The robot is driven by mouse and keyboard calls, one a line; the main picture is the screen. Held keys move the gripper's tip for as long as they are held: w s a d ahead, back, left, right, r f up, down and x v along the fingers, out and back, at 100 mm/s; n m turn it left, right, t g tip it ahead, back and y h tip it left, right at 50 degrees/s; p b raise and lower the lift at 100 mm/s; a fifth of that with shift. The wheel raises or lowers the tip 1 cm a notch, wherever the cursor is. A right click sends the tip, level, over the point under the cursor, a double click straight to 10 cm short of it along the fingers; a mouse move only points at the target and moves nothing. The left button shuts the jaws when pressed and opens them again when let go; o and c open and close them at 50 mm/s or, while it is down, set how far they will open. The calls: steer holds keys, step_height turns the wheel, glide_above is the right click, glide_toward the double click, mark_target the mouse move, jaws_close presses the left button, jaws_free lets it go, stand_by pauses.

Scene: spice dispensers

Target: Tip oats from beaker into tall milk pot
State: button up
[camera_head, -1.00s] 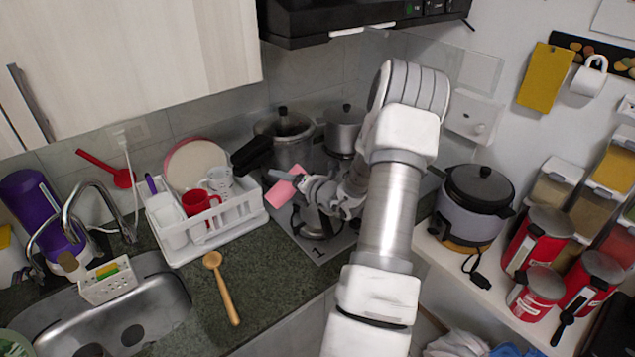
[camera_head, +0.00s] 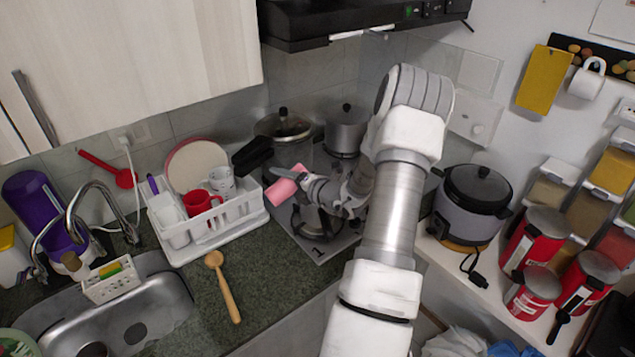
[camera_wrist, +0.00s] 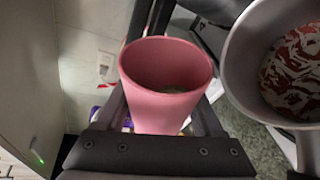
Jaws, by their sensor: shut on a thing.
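My gripper (camera_head: 296,180) is shut on a pink beaker (camera_head: 282,192), held tilted above the stove's front left. The wrist view shows the beaker (camera_wrist: 160,108) between the fingers, its mouth facing the camera and a little pale material deep inside. An open grey pot (camera_wrist: 236,70) with red and white patterned contents or base is right of the beaker in that view, apart from its rim. I cannot tell for sure which pot is the tall milk pot.
Two lidded pots stand behind: a large one (camera_head: 284,128) with a black handle and a smaller one (camera_head: 345,122). A white dish rack (camera_head: 238,215) is to the left, with a wooden spoon (camera_head: 226,290) in front. A rice cooker (camera_head: 472,205) is to the right.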

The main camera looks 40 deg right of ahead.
mark_target(299, 166)
steer(key=shift+s+d+r+m+y+p, duration=0.15)
steer(key=shift+d+r+m+p, duration=0.25)
steer(key=shift+p, duration=0.35)
steer(key=shift+d+r+m+y+p, duration=0.15)
steer(key=shift+d+r+m+p, duration=0.1)
steer(key=shift+d+m+p, duration=0.35)
steer(key=shift+d+r+m+t+y+p, duration=0.2)
steer(key=shift+r+m+t, duration=0.25)
steer(key=shift+m, duration=0.3)
steer(key=shift+d+r+m+t+y+p, duration=0.1)
steer(key=shift+r+m+t+y, duration=0.3)
steer(key=shift+m, duration=0.35)
stand_by(1.2)
steer(key=shift+s+d+r+m+t, duration=0.1)
steer(key=shift+d+r+m+t, duration=0.25)
steer(key=shift+m, duration=0.55)
steer(key=shift+s+d+r+m+t, duration=0.1)
steer(key=shift+d+r+m, duration=0.35)
steer(key=shift+m, duration=0.45)
stand_by(1.4)
steer(key=shift+a, duration=0.15)
steer(key=shift+w+a+f+n, duration=0.15)
steer(key=shift+a+n, duration=0.2)
steer(key=shift+n, duration=0.45)
steer(key=shift+a+f+n+g+h, duration=0.25)
steer(key=shift+a+f+n+g, duration=0.25)
steer(key=shift+n, duration=0.55)
steer(key=shift+a+f+n+g+h, duration=0.15)
steer(key=shift+f+n+g+h, duration=0.2)
steer(key=shift+f+n, duration=0.55)
